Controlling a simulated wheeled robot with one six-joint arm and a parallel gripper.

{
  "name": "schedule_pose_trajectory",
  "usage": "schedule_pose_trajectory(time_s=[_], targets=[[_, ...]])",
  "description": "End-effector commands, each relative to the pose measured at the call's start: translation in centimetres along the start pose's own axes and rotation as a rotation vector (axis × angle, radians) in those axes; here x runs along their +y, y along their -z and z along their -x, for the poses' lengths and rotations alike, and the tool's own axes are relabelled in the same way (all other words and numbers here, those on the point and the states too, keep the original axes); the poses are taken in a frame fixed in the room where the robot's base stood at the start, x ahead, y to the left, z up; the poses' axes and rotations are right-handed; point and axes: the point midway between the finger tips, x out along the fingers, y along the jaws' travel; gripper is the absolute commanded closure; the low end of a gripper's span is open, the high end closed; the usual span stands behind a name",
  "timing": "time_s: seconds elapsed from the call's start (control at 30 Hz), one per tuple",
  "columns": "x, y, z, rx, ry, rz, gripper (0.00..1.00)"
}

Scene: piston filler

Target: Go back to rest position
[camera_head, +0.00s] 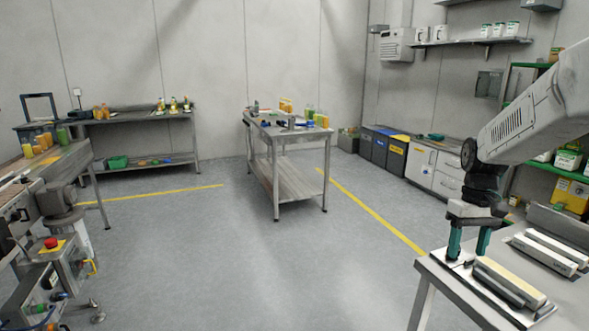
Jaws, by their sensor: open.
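My arm reaches in from the right edge of the view. The fingertips are close to the table top; I cannot tell whether they touch it. A long block with a beige top (512,280) lies on the table just right of the fingers.
Pale bars (545,252) lie further back on that table. A steel table (287,136) with bottles stands mid-room. A filling machine with a red button (51,243) is at the left. Grey bins (379,150) and cabinets line the right wall. The middle floor is clear.

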Motion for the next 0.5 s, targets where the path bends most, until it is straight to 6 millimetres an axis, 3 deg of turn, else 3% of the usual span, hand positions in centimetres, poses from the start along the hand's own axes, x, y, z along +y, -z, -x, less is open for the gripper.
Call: schedule_pose_trajectory(time_s=[0.03, 0.2, 0.5], targets=[[-1.6, -2.2, 0.9, 0.005, -0.005, -0.023, 0.43], [-6.1, -9.3, 2.4, 0.016, -0.016, -0.108, 0.43], [-12.1, -20.8, 2.2, 0.083, -0.037, -0.178, 0.43]])
